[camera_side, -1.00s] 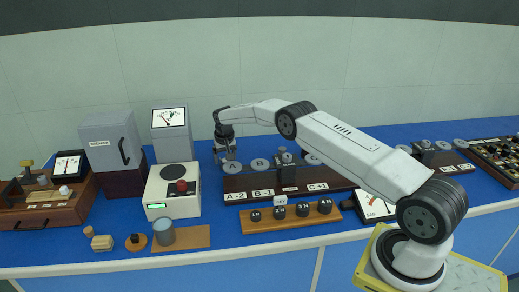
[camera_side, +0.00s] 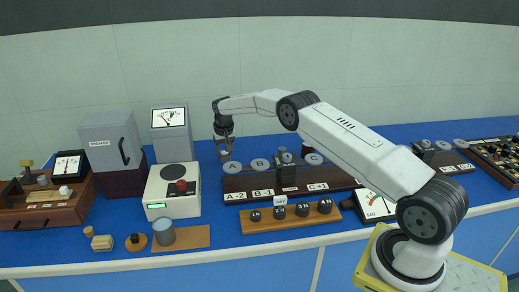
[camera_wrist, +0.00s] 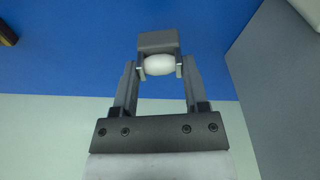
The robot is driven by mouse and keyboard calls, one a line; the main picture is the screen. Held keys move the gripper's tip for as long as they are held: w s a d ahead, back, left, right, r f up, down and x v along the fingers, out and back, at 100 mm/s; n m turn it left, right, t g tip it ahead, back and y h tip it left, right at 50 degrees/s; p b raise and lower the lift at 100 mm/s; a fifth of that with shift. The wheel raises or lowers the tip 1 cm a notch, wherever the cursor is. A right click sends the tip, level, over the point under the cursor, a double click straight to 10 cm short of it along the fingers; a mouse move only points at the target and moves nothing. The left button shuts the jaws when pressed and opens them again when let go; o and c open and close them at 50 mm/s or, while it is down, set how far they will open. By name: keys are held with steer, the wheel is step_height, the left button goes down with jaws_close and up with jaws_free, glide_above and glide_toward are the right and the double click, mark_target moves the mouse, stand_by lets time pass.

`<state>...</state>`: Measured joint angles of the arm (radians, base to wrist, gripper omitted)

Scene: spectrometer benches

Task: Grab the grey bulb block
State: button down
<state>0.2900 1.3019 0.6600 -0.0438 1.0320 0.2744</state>
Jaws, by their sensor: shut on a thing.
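The grey bulb block (camera_wrist: 158,40) is between the fingertips of my gripper (camera_wrist: 159,70) in the wrist view, with its white bulb (camera_wrist: 159,64) facing the camera. The jaws are shut on it. In the side view my gripper (camera_side: 225,150) is above the back of the bench, just left of the disc marked A, and the small block at its tips is hard to make out.
A long dark rail (camera_side: 290,183) with round lettered discs stands to the right of my gripper. A white balance (camera_side: 173,190), a grey cabinet (camera_side: 110,143) and a meter box (camera_side: 171,135) stand to the left. Blue bench (camera_side: 210,160) shows between them.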

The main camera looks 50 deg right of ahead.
steer(key=shift+s+a+r, duration=0.15)
steer(key=shift+s+r, duration=0.55)
steer(key=shift+r, duration=0.05)
steer(key=shift+s+a+r, duration=0.55)
steer(key=shift+s+r, duration=0.8)
steer(key=shift+s, duration=0.65)
steer(key=shift+s+a+r, duration=0.5)
steer(key=shift+s+r, duration=0.85)
steer(key=shift+s, duration=0.7)
steer(key=shift+s+a+r, duration=0.55)
steer(key=shift+s+r, duration=0.8)
steer(key=shift+s, duration=0.65)
